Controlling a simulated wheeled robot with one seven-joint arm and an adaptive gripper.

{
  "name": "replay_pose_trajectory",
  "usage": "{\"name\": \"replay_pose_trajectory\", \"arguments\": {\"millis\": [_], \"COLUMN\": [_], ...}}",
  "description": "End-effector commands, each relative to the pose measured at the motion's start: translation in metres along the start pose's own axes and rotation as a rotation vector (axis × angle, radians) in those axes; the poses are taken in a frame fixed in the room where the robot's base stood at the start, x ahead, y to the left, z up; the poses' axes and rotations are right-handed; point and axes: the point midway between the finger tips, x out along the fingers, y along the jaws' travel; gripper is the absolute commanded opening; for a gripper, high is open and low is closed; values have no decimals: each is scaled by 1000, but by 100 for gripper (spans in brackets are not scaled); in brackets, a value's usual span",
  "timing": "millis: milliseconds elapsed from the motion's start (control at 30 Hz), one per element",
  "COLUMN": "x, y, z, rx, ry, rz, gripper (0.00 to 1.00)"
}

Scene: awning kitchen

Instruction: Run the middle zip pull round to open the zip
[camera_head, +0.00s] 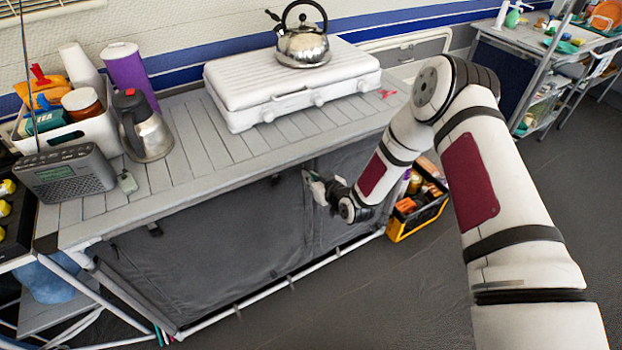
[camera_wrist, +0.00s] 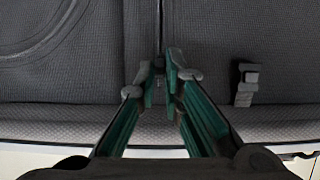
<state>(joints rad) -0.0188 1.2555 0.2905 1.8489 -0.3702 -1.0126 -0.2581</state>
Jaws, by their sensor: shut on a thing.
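The dark grey fabric front (camera_head: 215,235) hangs under the slatted counter. My gripper (camera_head: 315,187) is at this front, below the counter's front edge and right of its middle. In the wrist view, my gripper's (camera_wrist: 162,82) green-sided fingers are closed together over a vertical seam (camera_wrist: 158,25) between two fabric panels. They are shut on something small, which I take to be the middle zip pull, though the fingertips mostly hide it. A curved zip line (camera_wrist: 45,38) shows on the left panel. I cannot tell how much of the zip is open.
A black tab (camera_wrist: 245,85) hangs right of the fingers. A yellow-edged crate (camera_head: 412,222) of goods stands on the floor beside my forearm. The counter (camera_head: 210,140) carries a white stove case (camera_head: 285,85), a kettle (camera_head: 302,45), a steel jug (camera_head: 145,130) and a radio (camera_head: 65,175).

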Motion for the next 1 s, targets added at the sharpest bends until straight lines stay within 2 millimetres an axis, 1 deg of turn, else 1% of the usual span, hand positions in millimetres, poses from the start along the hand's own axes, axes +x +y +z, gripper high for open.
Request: {"name": "replay_pose_trajectory", "arguments": {"millis": [133,167,200,233,533,667,767,1000], "x": [-1,-1,-1,-1,-1,-9,-23,-73], "y": [1,1,1,1,0,0,1,1], "z": [-3,-3,-3,-3,-2,-2,-2,-2], "rx": [-2,-2,-2,-2,-1,-1,-1,0], "ry": [6,6,6,6,5,4,4,3], "rz": [1,1,1,1,1,0,1,2], "gripper": [0,15,24,29,29,29,29,29]}}
